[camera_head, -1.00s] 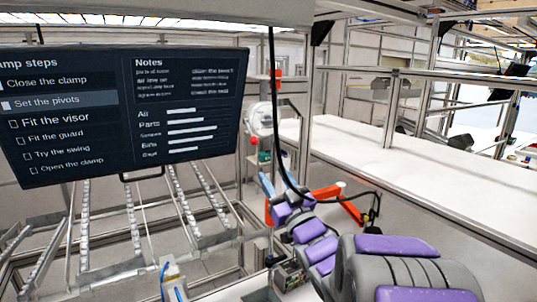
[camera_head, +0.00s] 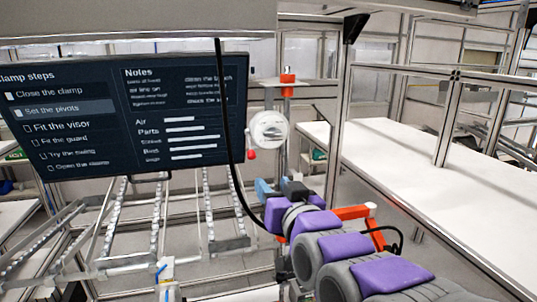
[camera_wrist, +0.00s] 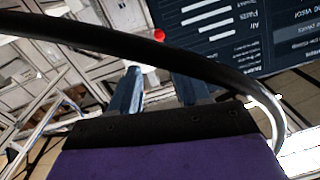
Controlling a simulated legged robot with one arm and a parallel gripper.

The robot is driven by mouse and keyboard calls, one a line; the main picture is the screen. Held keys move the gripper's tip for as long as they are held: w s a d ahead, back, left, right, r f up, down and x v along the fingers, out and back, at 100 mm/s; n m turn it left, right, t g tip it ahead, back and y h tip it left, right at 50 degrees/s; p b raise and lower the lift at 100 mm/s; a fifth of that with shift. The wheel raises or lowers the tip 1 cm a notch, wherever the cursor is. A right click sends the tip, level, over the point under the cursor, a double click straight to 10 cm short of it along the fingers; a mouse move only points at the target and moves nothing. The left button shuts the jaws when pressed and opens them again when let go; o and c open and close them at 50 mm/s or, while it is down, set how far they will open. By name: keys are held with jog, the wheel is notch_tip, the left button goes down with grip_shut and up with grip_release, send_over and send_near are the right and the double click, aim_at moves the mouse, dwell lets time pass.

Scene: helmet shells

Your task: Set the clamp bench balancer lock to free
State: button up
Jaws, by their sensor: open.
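The balancer (camera_head: 268,130) is a white round housing on a metal post, right of the screen. A red ball knob (camera_head: 251,155) hangs at its lower left and looks like its lock handle; the lock's setting is not readable. The knob also shows near the top middle of the wrist view (camera_wrist: 159,35), beyond my fingertips. My gripper (camera_head: 268,188) is below the knob in the head view and apart from it. In the wrist view its blue fingers (camera_wrist: 158,88) are spread with nothing seen held between them.
A black hose (camera_head: 229,120) hangs in front of the screen (camera_head: 120,112) and crosses the wrist view close to the camera. An orange-red part (camera_head: 288,80) sits above the balancer. A long white bench (camera_head: 430,190) runs along the right. Metal rails (camera_head: 209,210) stand at lower left.

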jog(key=w, duration=0.1)
send_near(253, 158)
jog(key=w+a, duration=0.2)
jog(key=x, duration=0.2)
jog(key=p+x, duration=0.1)
jog(key=x, duration=0.2)
jog(key=d+x, duration=0.1)
jog(key=x, duration=0.1)
jog(key=shift+w, duration=0.4)
jog(key=shift+w+a, duration=0.45)
jog(key=shift+a, duration=0.2)
jog(key=shift+d, duration=0.6)
jog(key=shift+c, duration=0.6)
grip_shut()
